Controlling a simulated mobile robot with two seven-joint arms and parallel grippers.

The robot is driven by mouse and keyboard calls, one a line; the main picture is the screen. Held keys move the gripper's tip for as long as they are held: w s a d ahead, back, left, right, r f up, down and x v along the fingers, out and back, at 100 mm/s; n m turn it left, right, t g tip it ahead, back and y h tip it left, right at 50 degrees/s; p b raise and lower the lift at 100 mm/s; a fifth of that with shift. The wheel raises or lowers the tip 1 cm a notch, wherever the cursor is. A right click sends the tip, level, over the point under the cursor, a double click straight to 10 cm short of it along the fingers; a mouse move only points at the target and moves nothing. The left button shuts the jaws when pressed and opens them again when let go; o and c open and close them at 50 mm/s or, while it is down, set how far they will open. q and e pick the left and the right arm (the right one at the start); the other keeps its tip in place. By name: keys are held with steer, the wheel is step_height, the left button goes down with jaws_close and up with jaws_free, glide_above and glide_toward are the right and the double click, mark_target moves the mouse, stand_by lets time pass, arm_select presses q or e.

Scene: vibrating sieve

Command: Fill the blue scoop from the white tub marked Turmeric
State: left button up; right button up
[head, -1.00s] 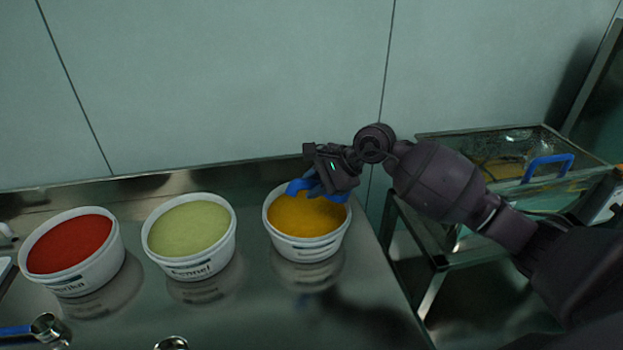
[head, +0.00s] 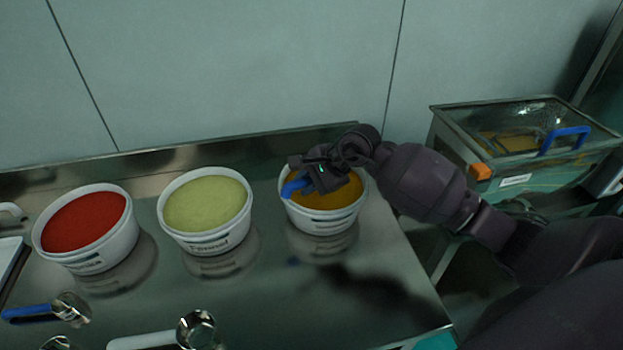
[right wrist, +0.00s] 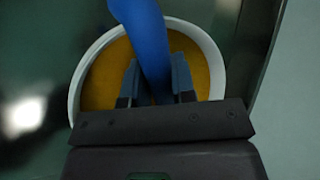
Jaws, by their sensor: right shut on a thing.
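The white tub of orange-yellow powder (head: 322,223) stands at the right end of the steel table; its label is too small to read. My right gripper (head: 308,180) is over this tub, shut on the blue scoop (head: 295,187). In the right wrist view the blue scoop handle (right wrist: 146,40) runs between the fingers, above the yellow powder (right wrist: 105,80). The scoop's bowl is hidden, so I cannot tell whether it is in the powder or holds any. My left gripper is not in view.
A white tub of green powder (head: 208,242) marked Fennel and a tub of red powder (head: 95,262) stand to the left. Metal scoops, one blue-handled (head: 30,312), lie at the front left. A glass-sided sieve box (head: 500,180) with a blue handle stands right of the table.

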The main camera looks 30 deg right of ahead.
mark_target(300, 180)
steer(key=shift+s+a+r+n+h+p, duration=0.1)
steer(key=shift+a+r+n+h+p, duration=0.25)
steer(key=shift+r+h+p, duration=0.35)
steer(key=shift+s+a+r+t+h, duration=0.1)
steer(key=shift+a+r+t+h, duration=0.15)
steer(key=shift+r, duration=0.2)
steer(key=shift+a+r+n+h+p, duration=0.2)
steer(key=shift+r+n+h+p, duration=0.05)
steer(key=shift+r+h+p, duration=0.25)
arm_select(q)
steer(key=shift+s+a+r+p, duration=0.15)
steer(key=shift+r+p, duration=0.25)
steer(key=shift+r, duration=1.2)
arm_select(e)
steer(key=shift+s+a+r+t+h, duration=0.1)
steer(key=shift+a+r+t+h, duration=0.15)
steer(key=shift+r+h, duration=0.2)
